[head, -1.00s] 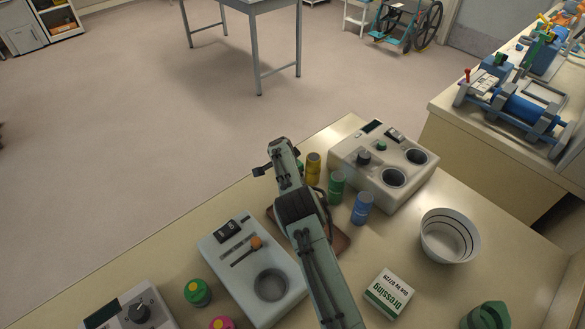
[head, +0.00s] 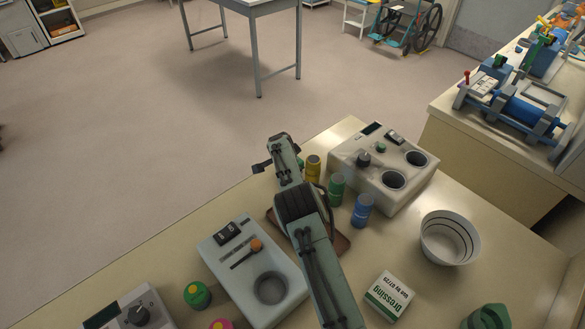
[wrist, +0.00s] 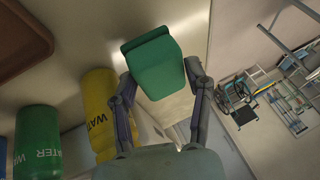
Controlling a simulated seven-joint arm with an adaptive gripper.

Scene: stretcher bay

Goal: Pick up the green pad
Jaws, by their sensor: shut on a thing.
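In the head view my arm hides most of the gripper and nearly all of the pad. I cannot tell how far the pad is above the bench.
A yellow bottle (wrist: 97,108) is close beside the left finger; a green bottle (head: 337,187) and a blue bottle (head: 362,210) stand right of my arm. A brown tray (head: 341,245) lies under the arm. A device with two wells (head: 373,170) stands behind the bottles.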

